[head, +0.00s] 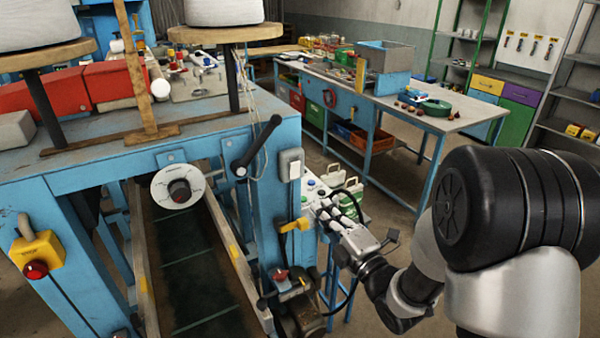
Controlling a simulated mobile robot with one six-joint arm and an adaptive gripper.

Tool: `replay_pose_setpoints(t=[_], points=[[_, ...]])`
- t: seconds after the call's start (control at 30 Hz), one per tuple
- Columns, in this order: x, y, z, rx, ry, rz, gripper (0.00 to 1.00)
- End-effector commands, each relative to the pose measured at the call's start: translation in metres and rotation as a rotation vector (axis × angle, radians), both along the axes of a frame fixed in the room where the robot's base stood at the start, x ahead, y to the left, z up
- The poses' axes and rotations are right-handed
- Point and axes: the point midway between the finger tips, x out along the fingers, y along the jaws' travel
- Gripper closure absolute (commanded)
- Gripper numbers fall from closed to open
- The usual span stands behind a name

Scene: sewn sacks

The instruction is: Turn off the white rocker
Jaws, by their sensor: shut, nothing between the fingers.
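The white rocker (295,171) sits on a small grey switch box fixed to the blue post of the machine, right of the middle. Whether it is on or off is too small to tell. My gripper (325,212) reaches in from the lower right and is shut and empty. In the picture its fingers lie below and to the right of the rocker, apart from it. The fingertips are small and partly lost against the green and white things behind.
A black lever handle (257,146) sticks out left of the switch box. A yellow part (295,225) and a red button (280,275) are lower on the post. A dial (178,187) is on the machine front. A blue workbench (390,95) stands behind.

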Motion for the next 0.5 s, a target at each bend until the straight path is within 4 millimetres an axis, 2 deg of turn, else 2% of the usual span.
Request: replay_pose_setpoints(t=[0.27,0.37,0.5], points=[[0.004,0.003,0.0,0.0,0.001,0.0,1.0],[0.013,0.009,0.002,0.0,0.0,0.002,1.0],[0.035,0.025,0.006,0.0,0.0,0.002,1.0]])
